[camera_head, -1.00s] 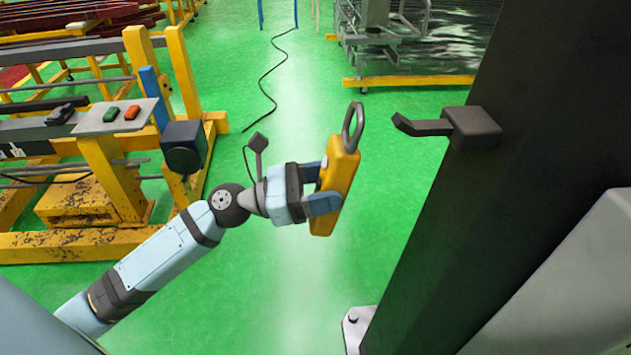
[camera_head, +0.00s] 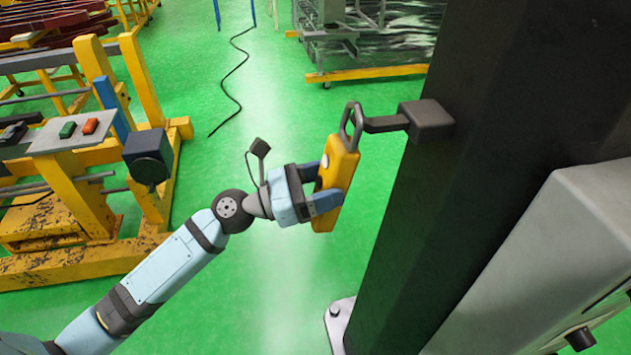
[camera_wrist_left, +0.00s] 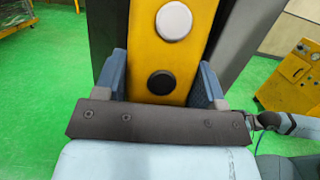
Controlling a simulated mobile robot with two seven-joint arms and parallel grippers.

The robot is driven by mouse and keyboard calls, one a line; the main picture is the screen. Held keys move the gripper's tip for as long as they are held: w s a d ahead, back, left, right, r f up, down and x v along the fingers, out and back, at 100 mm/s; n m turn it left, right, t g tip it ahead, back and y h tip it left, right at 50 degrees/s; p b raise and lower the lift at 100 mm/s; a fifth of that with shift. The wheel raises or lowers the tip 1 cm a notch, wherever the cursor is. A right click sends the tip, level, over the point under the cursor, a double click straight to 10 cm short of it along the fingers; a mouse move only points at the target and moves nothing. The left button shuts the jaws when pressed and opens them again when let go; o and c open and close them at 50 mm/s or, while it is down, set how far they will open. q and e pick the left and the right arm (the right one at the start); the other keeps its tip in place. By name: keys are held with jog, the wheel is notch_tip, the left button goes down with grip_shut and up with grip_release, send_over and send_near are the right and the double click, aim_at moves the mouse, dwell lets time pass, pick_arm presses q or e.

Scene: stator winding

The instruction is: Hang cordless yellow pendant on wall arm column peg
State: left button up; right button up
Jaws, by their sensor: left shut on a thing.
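My left gripper (camera_head: 322,195) is shut on the yellow pendant (camera_head: 338,180), which has a dark metal loop at its top. The pendant is held nearly upright, tilted a little. In the left wrist view the pendant (camera_wrist_left: 180,60) sits between the two blue fingers, with a white and a black button facing the camera. The dark peg (camera_head: 385,124) sticks out leftward from a block on the dark column (camera_head: 470,150). The loop overlaps the peg's tip in the head view; I cannot tell whether the peg passes through it. My right gripper is not in view.
A grey box (camera_head: 550,260) is on the column's right side. A yellow frame with a small panel (camera_head: 75,133) bearing a green and a red-orange item stands at left. Open green floor (camera_head: 260,120) lies between. A black cable (camera_head: 233,80) lies on it.

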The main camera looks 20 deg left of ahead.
pick_arm(q)
jog(key=shift+f+p+x, duration=0.15)
jog(key=shift+f+x, duration=0.05)
jog(key=shift+x, duration=0.9)
jog(key=shift+f+p+x, duration=0.15)
jog(key=shift+f+x, duration=0.05)
jog(key=shift+x, duration=0.95)
jog(key=shift+w+d+f+b, duration=0.2)
jog(key=shift+d+f, duration=0.1)
jog(key=shift+f, duration=0.2)
jog(key=shift+w+d+f+b, duration=0.2)
jog(key=shift+d+f, duration=0.1)
jog(key=shift+f, duration=0.2)
jog(key=o, duration=1.3)
jog(key=shift+c, duration=0.2)
jog(key=shift+f, duration=0.1)
